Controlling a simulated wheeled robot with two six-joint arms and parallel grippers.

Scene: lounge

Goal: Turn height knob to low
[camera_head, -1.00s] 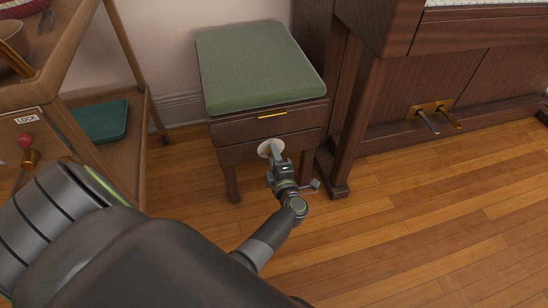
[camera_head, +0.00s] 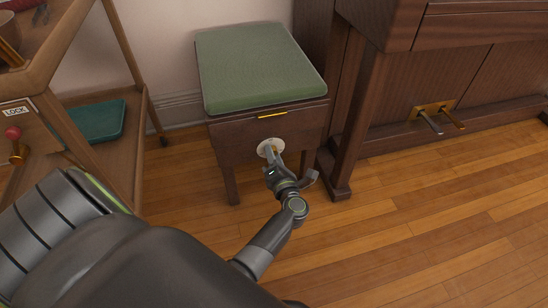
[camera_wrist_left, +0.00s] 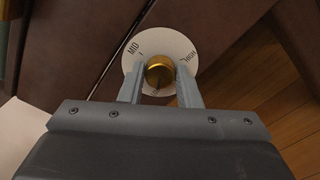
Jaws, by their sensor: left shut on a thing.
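The brass height knob (camera_wrist_left: 159,69) sits in the middle of a round white dial (camera_wrist_left: 184,48) on the dark wooden front of the green-cushioned stool (camera_head: 260,62). In the left wrist view, "MID" reads at the dial's upper left and "HIGH" at its right. In the head view the dial (camera_head: 264,150) shows behind my left gripper (camera_head: 273,158). That gripper is shut on the knob, one finger on each side. I cannot tell the knob's setting. My right gripper is not in view.
A dark upright piano (camera_head: 385,115) with brass pedals (camera_head: 432,118) stands close on the stool's right. A wooden cart (camera_head: 142,130) with a teal item (camera_head: 98,122) on its lower shelf stands at left. The wooden floor (camera_head: 430,225) in front is clear.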

